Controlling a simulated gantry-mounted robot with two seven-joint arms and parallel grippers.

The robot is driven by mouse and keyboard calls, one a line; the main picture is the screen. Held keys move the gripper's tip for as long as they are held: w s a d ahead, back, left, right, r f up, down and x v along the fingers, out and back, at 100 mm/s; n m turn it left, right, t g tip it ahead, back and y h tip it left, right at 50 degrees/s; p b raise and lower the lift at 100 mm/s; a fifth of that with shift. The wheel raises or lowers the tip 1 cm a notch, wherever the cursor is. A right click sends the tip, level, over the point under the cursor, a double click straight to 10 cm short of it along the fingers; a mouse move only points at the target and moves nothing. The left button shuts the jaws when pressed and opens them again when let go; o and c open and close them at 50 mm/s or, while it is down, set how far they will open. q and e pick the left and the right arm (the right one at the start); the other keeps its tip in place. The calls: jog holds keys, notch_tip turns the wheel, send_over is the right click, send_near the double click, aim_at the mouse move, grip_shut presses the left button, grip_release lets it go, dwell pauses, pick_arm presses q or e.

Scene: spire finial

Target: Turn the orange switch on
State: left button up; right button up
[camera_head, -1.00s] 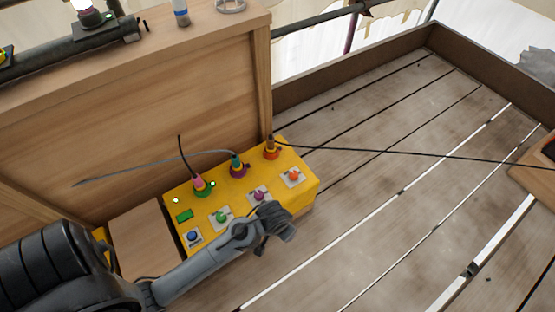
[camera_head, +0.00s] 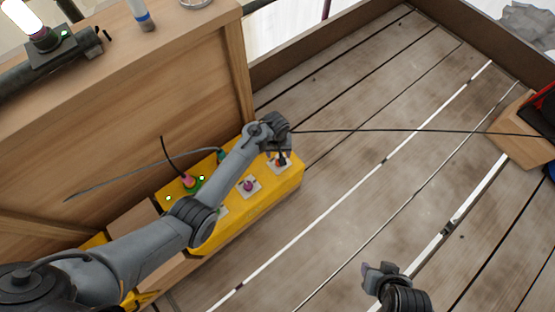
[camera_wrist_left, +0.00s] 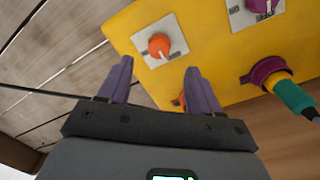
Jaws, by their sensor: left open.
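The orange switch (camera_wrist_left: 159,45) is a round knob on a white plate at the corner of the yellow box (camera_wrist_left: 205,50). In the head view the orange switch (camera_head: 281,162) is partly hidden by my left gripper (camera_head: 279,152), which is above it. In the left wrist view my left gripper (camera_wrist_left: 158,76) is open and empty. Its two fingers point towards the knob, one to each side and short of it, not touching. My right gripper (camera_head: 376,268) is over the planks at the lower right, far from the box; its finger gap is unclear.
A purple switch (camera_head: 248,184) is beside the orange one. Cables with a pink plug (camera_head: 188,180) and a teal plug (camera_wrist_left: 295,97) rise from the box. A wooden panel (camera_head: 150,110) stands behind. A black cable (camera_head: 400,130) crosses the open planks.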

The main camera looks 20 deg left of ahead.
pick_arm(q)
notch_tip(320, 180, down, 7)
jog(key=b, duration=0.4)
jog(key=shift+w+d+r, duration=0.1)
jog(key=shift+w+r, duration=0.05)
jog(key=shift+f+b, duration=0.5)
jog(key=shift+f, duration=0.1)
jog(key=c, duration=1)
